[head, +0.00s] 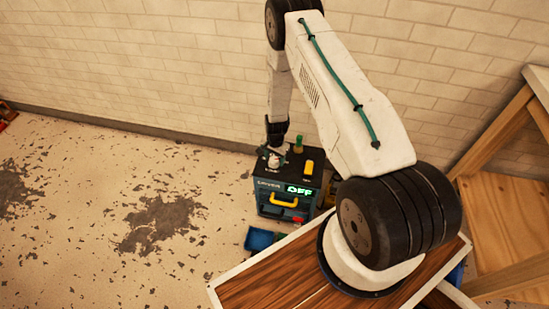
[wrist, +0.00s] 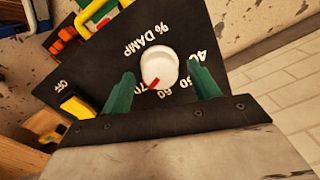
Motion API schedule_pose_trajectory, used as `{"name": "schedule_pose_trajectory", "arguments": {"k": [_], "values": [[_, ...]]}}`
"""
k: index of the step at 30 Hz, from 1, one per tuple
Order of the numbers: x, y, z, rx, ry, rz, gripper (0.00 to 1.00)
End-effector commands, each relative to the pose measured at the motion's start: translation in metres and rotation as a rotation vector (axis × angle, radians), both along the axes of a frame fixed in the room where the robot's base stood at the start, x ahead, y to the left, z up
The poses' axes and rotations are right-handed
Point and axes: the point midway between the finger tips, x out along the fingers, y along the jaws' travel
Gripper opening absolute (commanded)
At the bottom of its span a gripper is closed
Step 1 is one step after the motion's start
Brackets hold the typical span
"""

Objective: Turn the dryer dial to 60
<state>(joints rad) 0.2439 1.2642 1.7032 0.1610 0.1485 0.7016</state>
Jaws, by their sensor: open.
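The dryer (head: 268,192) is a dark box on the floor by the wall. Its lit green display reads OFF. The white dial (head: 274,161) on its top also shows in the wrist view (wrist: 160,66), under the "% DAMP" label. The dial's red mark points to the lower left, roughly between the 60 and 70 labels, which are partly hidden. My gripper (wrist: 162,68) is open, with one green finger on each side of the dial. Whether the fingers touch it I cannot tell. In the head view my gripper (head: 277,134) is just above the dial.
A blue bin (head: 261,239) lies in front. The floor at left (head: 110,180) is mostly clear.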

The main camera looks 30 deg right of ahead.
Motion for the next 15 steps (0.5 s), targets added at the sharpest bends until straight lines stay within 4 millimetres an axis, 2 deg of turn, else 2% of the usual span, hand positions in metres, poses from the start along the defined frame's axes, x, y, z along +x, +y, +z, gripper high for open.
{"name": "schedule_pose_trajectory", "arguments": {"k": [8, 13, 15], "values": [[0.0004, 0.0001, -0.0019, 0.000, 0.000, 0.000, 0.61], [0.0003, 0.0002, -0.0018, 0.000, 0.000, 0.000, 0.17], [0.0003, 0.0002, -0.0018, 0.000, 0.000, 0.001, 0.16]]}}
